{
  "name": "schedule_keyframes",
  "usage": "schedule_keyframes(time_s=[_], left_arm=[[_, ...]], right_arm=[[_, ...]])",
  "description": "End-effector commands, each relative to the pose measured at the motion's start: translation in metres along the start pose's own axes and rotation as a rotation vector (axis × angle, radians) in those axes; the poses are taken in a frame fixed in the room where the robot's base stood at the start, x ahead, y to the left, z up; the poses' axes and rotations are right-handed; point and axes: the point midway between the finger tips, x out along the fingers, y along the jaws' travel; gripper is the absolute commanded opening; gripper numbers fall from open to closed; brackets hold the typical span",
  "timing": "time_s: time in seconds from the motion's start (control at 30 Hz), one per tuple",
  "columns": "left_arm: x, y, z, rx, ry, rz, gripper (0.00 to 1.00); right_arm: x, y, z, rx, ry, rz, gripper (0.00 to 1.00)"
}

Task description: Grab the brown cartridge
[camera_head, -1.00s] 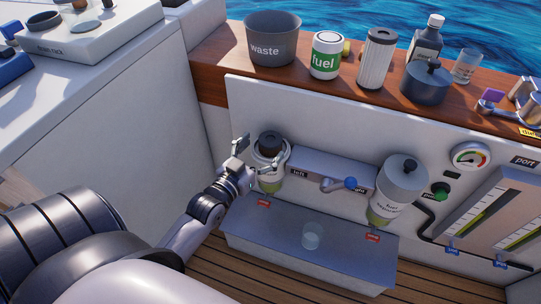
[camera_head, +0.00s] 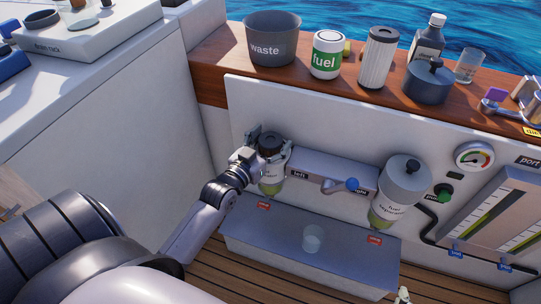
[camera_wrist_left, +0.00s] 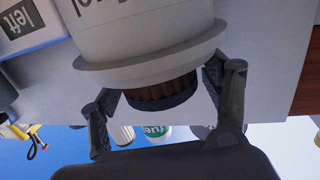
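The brown cartridge (camera_head: 270,140) sits upright in the top of the left filter housing (camera_head: 271,182), under the engine-side ledge. In the left wrist view its ribbed brown side (camera_wrist_left: 163,90) and dark cap stick out of the housing's pale rim (camera_wrist_left: 150,65). My left gripper (camera_head: 268,147) is at the cartridge, with one finger on each side. In the left wrist view the fingers (camera_wrist_left: 160,86) are spread, with a gap showing between them and the cartridge. A small pale tip at the bottom right of the head view, probably my right gripper (camera_head: 403,296), is mostly out of frame.
A left/right selector box (camera_head: 318,173) stands beside the housing, then the fuel separator (camera_head: 400,195). On the ledge are a waste bucket (camera_head: 272,42), a fuel can (camera_head: 327,55) and a white cartridge (camera_head: 378,58).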

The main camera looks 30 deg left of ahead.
Motion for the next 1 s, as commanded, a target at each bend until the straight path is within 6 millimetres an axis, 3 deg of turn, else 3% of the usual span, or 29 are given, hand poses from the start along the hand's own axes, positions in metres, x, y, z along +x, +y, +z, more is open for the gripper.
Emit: schedule_keyframes(time_s=[0.87,1.0], left_arm=[[-0.0002,0.0,0.0001,0.0,0.0,0.0,0.1],[-0.0001,0.0,-0.0005,0.0,0.001,0.0,0.09]], right_arm=[[-0.0001,0.0,0.0001,0.0,-0.001,0.0,1.0],[-0.0001,0.0001,0.0001,0.0,-0.001,0.0,1.0]])
